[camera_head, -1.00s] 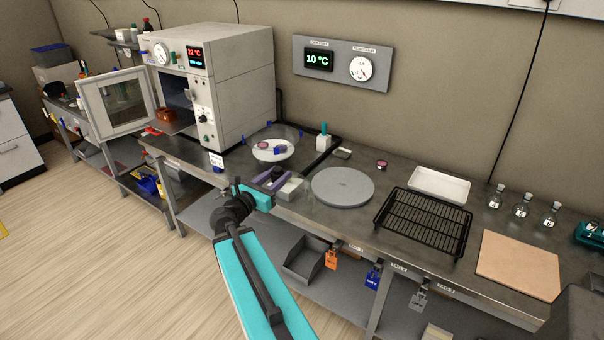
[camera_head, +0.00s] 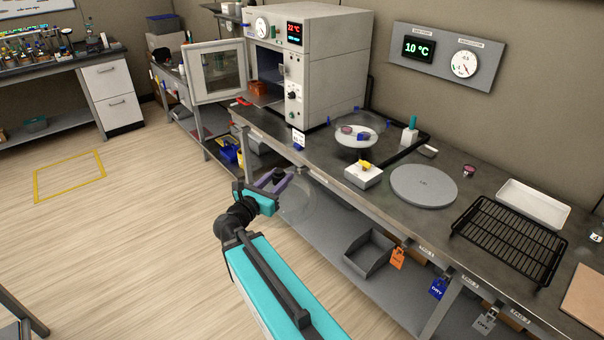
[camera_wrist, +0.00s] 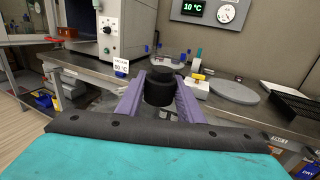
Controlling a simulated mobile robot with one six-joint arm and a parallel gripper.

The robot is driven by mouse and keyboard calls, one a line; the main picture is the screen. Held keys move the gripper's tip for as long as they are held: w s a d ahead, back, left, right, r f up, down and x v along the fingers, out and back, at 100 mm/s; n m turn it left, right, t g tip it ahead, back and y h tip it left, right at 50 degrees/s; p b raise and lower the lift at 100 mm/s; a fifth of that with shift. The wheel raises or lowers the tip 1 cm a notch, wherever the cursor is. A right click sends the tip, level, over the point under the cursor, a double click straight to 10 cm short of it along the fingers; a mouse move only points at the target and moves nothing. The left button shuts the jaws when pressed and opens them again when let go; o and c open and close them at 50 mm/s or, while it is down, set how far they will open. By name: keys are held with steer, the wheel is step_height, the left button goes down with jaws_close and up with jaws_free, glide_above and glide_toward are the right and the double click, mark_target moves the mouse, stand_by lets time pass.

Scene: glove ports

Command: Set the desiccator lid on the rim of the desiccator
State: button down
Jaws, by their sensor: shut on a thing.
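The desiccator (camera_head: 356,137) stands on the bench as a clear bowl with a white plate and small coloured items inside. Its top is open. It also shows in the wrist view (camera_wrist: 171,62), beyond my gripper. My gripper (camera_head: 278,181) is shut on the black knob of the desiccator lid (camera_wrist: 160,87). The clear lid (camera_head: 297,205) hangs below the jaws, faint in the head view. My gripper holds it out in front of the bench edge, apart from the desiccator. Most of the lid is hidden by the jaws in the wrist view.
A grey disc (camera_head: 424,185), a black rack (camera_head: 510,240) and a white tray (camera_head: 533,204) lie rightward. The oven (camera_head: 310,65) has its door (camera_head: 217,72) open. Open floor lies left.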

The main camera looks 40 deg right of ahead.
steer(key=a+f+n+t+y+b, duration=0.1)
steer(key=a+f+t, duration=0.1)
steer(key=a, duration=1.1)
steer(key=w+a+f+n+t+y+b, duration=0.1)
steer(key=a+f+n+t+b, duration=0.1)
steer(key=a, duration=1.1)
steer(key=shift+a+f, duration=0.3)
steer(key=shift+f, duration=0.55)
steer(key=shift+w, duration=0.1)
